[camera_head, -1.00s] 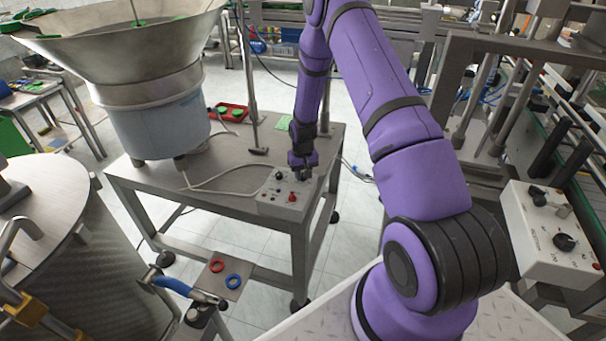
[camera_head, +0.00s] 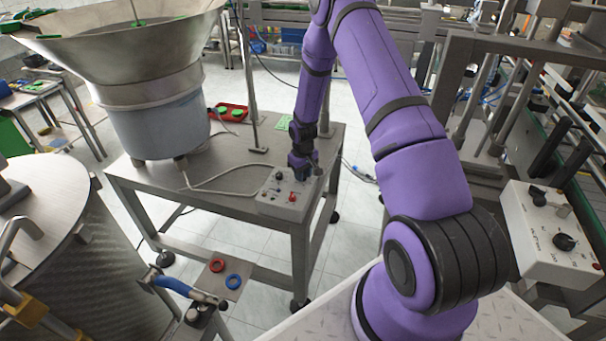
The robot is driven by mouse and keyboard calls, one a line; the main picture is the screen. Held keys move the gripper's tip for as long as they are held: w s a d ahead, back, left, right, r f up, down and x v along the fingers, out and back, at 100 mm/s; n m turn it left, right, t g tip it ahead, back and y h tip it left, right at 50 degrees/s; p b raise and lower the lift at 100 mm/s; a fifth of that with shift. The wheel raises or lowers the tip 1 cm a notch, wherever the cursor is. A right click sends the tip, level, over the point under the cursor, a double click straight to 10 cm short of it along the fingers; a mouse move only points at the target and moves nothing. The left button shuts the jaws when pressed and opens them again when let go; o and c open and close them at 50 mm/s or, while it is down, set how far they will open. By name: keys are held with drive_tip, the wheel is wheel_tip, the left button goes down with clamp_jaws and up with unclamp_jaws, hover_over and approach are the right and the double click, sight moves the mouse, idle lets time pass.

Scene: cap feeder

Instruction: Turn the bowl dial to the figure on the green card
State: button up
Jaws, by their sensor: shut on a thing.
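The grey control box (camera_head: 284,204) sits at the front right corner of the steel table, below the big bowl (camera_head: 150,90). It carries a black knob (camera_head: 279,176), a red button (camera_head: 292,196) and small dark parts. My gripper (camera_head: 304,173) points down at the back right of this box, shut on the bowl dial, which it hides. The dial's pointer and scale cannot be read. A pale green card (camera_head: 283,121) lies at the back of the table, partly behind my arm; its figure is too small to read.
A red tray (camera_head: 232,111) with green caps stands at the table's back. A metal post (camera_head: 251,100) rises beside my arm. A cable (camera_head: 220,184) crosses the tabletop. Another box with a dial (camera_head: 563,241) is at the right.

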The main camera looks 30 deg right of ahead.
drive_tip(key=o, duration=0.9)
drive_tip(key=shift+o, duration=0.2)
wheel_tip(320, 180, up, 11)
drive_tip(key=shift+f, duration=0.1)
